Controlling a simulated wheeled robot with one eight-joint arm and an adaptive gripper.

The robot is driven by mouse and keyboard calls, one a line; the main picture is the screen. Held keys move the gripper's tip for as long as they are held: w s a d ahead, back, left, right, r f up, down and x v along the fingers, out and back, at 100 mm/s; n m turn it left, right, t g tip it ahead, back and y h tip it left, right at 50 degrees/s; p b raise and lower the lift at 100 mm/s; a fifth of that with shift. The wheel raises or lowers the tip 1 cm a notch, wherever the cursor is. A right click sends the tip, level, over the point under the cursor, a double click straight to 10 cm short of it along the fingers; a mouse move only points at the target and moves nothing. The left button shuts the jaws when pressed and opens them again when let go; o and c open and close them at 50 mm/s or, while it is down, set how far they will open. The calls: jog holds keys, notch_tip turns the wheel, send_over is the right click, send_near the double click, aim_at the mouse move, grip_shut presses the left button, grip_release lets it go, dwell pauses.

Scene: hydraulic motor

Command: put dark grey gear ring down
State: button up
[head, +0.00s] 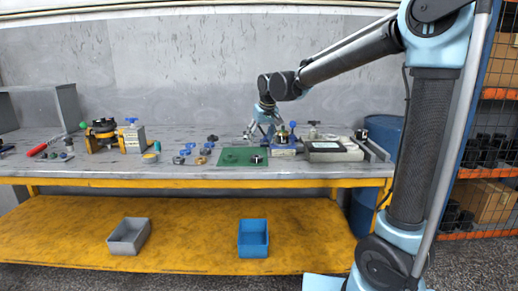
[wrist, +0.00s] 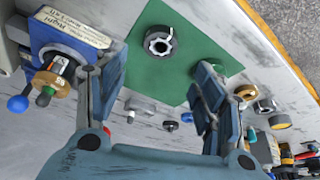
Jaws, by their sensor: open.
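The dark grey gear ring (wrist: 160,42) lies flat on the green mat (wrist: 205,50) in the wrist view, with a bright hole in its middle. In the head view it is a small dark shape (head: 256,159) on the right part of the mat (head: 230,154). My gripper (wrist: 158,72) is open and empty, its two fingers spread wide. In the wrist view the ring shows beyond the fingertips, between their two lines, and touches neither finger. In the head view my gripper (head: 264,127) is above the bench behind the mat.
A labelled blue block (wrist: 68,32) with a brass-coloured part and blue knob stands close beside the left finger in the wrist view. Several small round parts (head: 202,160) lie left of the mat. A grey machine (head: 333,151) stands to the right. Two bins sit on the lower shelf.

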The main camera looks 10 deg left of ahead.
jog(key=shift+v, duration=1.8)
jog(key=s+d+f+m+h, duration=0.1)
jog(key=s+d+f, duration=0.15)
jog(key=d, duration=0.55)
jog(key=s+d+f+m, duration=0.1)
jog(key=s+d, duration=0.2)
jog(key=d, duration=0.6)
jog(key=s+d+f+m+h, duration=0.1)
jog(key=s+d, duration=0.1)
jog(key=d, duration=0.6)
jog(key=s+d+f+m+g, duration=0.1)
jog(key=s+d+f+m, duration=0.3)
jog(key=s+d+f, duration=1.1)
jog(key=s+d, duration=0.1)
jog(key=s, duration=0.3)
jog(key=shift+f+h, duration=0.2)
jog(key=shift+h, duration=0.2)
jog(key=shift+d, duration=0.1)
jog(key=shift+w+f, duration=0.2)
jog(key=shift+w, duration=0.25)
